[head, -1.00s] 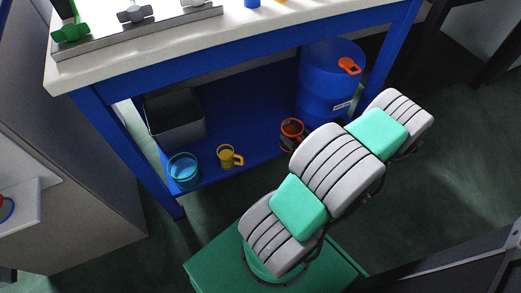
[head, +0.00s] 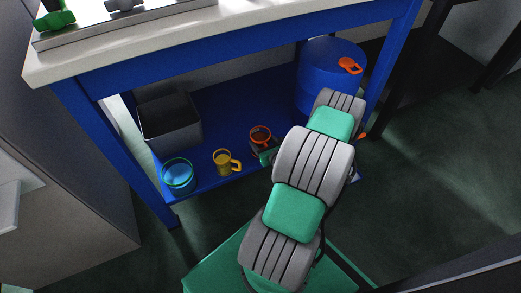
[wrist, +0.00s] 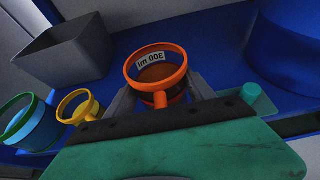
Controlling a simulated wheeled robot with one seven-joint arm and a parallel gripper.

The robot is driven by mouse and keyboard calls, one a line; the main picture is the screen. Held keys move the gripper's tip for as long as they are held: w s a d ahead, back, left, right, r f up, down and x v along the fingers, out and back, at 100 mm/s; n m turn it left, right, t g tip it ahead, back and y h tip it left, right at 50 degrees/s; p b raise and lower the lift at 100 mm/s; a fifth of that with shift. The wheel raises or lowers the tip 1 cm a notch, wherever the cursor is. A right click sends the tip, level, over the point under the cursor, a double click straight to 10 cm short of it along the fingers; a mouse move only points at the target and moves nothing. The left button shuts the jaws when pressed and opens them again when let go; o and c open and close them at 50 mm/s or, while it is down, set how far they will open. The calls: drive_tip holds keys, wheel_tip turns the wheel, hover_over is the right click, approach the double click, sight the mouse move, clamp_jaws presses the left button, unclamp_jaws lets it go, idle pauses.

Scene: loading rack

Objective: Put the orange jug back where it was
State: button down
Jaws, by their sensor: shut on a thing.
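The orange jug (head: 260,135) is at the lower blue shelf, to the right of the yellow jug (head: 224,163). In the wrist view the orange jug (wrist: 139,62) is upright or nearly so, with a "300 ml" label inside its rim and its handle towards me. My gripper (wrist: 160,92) is shut on it, one grey finger on each side. In the head view my gripper (head: 266,150) is partly hidden by my arm. I cannot tell whether the jug's base touches the shelf.
A teal-rimmed blue jug (head: 177,175) stands left of the yellow jug. A grey open bin (head: 168,125) is behind them. Blue shelf (head: 232,110) is bare behind the orange jug. The white worktop (head: 215,38) overhangs the shelf.

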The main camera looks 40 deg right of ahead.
sight(261, 147)
drive_tip(key=shift+w+a+f+b, duration=0.15)
drive_tip(key=shift+f+b, duration=0.3)
drive_tip(key=shift+f, duration=0.5)
drive_tip(key=shift+w+d+f+b, duration=0.15)
drive_tip(key=shift+f+b, duration=0.25)
drive_tip(key=shift+f, duration=0.5)
drive_tip(key=shift+a, duration=0.1)
drive_tip(key=shift+f, duration=0.15)
drive_tip(key=shift+c, duration=1.8)
unclamp_jaws()
